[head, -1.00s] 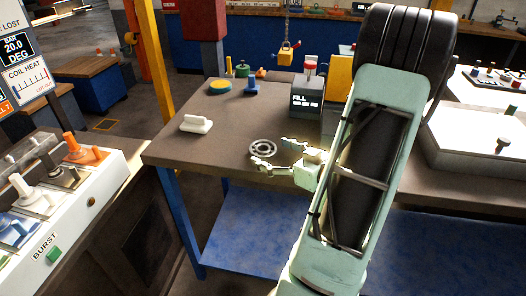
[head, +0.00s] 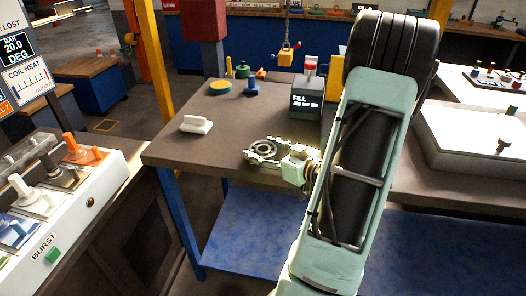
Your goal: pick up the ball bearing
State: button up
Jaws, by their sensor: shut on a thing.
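The ball bearing (head: 265,145) is a grey metal ring near the front edge of the brown table. It is partly hidden behind my gripper's fingers. My gripper (head: 259,155) reaches in from the right, low over the table top, with its fingers at the near side of the ring. The fingers are closed on the bearing. I cannot tell whether the bearing is still touching the table.
A white handled block (head: 196,124) stands left on the brown table (head: 215,150). A dark box labelled FILL (head: 307,103) stands behind my gripper. A yellow-green disc (head: 220,87) and a blue piece (head: 252,87) are further back. The left front of the table is clear.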

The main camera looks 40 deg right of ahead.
aim_at(263, 148)
jog(key=c, duration=0.3)
jog(key=shift+r, duration=0.15)
jog(key=shift+c, duration=0.2)
jog(key=shift+r+p, duration=0.7)
jog(key=shift+r, duration=0.05)
notch_tip(263, 148, up, 2)
jog(key=shift+r+p, duration=0.1)
jog(key=shift+p, duration=0.8)
jog(key=s+a+r+p, duration=0.7)
jog(key=s+p, duration=0.5)
jog(key=p, duration=0.4)
notch_tip(263, 148, up, 2)
jog(key=shift+a+r+p, duration=0.1)
jog(key=shift+a+p, duration=0.05)
jog(key=shift+p, duration=0.25)
